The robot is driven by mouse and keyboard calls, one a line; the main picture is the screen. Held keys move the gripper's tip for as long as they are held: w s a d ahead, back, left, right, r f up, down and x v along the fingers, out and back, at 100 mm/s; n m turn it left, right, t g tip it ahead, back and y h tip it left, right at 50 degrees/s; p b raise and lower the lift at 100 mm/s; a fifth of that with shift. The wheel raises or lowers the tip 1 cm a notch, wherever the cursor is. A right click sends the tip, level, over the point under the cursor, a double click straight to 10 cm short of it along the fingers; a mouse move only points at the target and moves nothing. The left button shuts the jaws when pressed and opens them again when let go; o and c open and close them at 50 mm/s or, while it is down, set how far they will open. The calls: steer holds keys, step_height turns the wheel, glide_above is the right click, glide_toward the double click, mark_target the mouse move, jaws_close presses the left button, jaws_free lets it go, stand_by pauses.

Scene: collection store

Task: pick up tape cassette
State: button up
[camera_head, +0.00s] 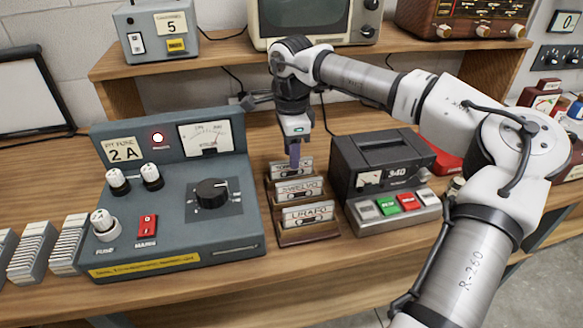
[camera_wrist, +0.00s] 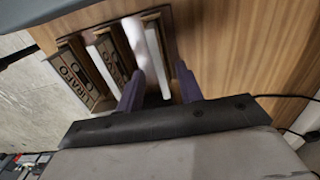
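Three tape cassettes with pale labels stand in a stepped wooden rack (camera_head: 311,238). The front cassette (camera_head: 308,215) and middle cassette (camera_head: 298,189) are fully in view. The rear cassette (camera_head: 305,168) is partly hidden by my gripper (camera_head: 295,163), which points down at it from above. In the wrist view, the two purple fingers of my gripper (camera_wrist: 160,78) are apart, with the pale edge of the rear cassette (camera_wrist: 158,62) between them. The front cassette (camera_wrist: 74,75) lies left of the fingers there. Contact between fingers and cassette cannot be told.
A grey control console (camera_head: 175,215) stands close left of the rack. A dark cassette deck (camera_head: 385,165) with coloured keys stands close right. A shelf (camera_head: 220,62) with a monitor and instruments runs behind. Bare wooden bench (camera_head: 340,270) shows in front.

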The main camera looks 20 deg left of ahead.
steer(key=shift+f, duration=0.95)
steer(key=shift+c, duration=0.2)
jaws_close()
steer(key=shift+r, duration=0.15)
